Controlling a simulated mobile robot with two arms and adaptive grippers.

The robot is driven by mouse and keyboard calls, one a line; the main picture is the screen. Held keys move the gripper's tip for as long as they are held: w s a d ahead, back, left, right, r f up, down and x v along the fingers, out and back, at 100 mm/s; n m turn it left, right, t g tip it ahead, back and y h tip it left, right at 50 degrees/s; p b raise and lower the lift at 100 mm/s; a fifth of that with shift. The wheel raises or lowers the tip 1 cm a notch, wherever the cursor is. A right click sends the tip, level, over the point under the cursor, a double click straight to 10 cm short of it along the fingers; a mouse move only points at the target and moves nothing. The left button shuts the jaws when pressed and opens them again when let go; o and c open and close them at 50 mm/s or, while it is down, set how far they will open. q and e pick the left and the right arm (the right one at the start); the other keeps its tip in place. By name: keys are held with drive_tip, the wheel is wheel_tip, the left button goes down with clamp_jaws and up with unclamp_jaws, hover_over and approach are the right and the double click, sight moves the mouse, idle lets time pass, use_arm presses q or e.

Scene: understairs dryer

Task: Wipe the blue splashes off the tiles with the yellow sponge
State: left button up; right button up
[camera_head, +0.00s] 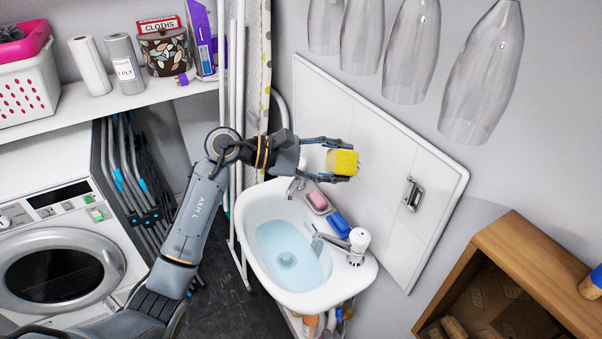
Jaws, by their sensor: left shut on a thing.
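My left gripper (349,161) comes in from the left over the sink and is shut on the yellow sponge (342,163). The sponge is between the fingers, in front of the white tile panel (388,142) on the wall behind the sink. I cannot tell whether the sponge touches the tiles. No blue splashes can be made out on the visible tiles; the gripper and sponge hide part of the panel. My right gripper is out of view.
The white sink (256,212) holds bluish water. A metal fitting (412,195) sits on the panel. Several clear glass shapes (480,75) hang above right; a wooden box (540,262) stands lower right.

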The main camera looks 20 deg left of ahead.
use_arm(q)
drive_tip(key=w+a+f+n+t+y, duration=0.1)
drive_tip(key=w+a+f+n+t, duration=0.3)
drive_tip(key=a+f+t, duration=0.35)
drive_tip(key=shift+g, duration=0.45)
drive_tip(key=p+x, duration=0.1)
drive_tip(key=x, duration=0.4)
drive_tip(key=shift+w, duration=0.15)
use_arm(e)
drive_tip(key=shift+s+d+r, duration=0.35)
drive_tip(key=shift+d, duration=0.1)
use_arm(q)
drive_tip(key=shift+w+d, duration=0.1)
drive_tip(key=shift+w, duration=0.05)
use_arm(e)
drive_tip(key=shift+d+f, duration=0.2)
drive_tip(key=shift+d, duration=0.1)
use_arm(q)
drive_tip(key=shift+w+d+b, duration=0.5)
drive_tip(key=shift+d+b, duration=0.05)
drive_tip(key=shift+b, duration=0.15)
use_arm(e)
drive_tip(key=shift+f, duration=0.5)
use_arm(q)
drive_tip(key=shift+r, duration=0.1)
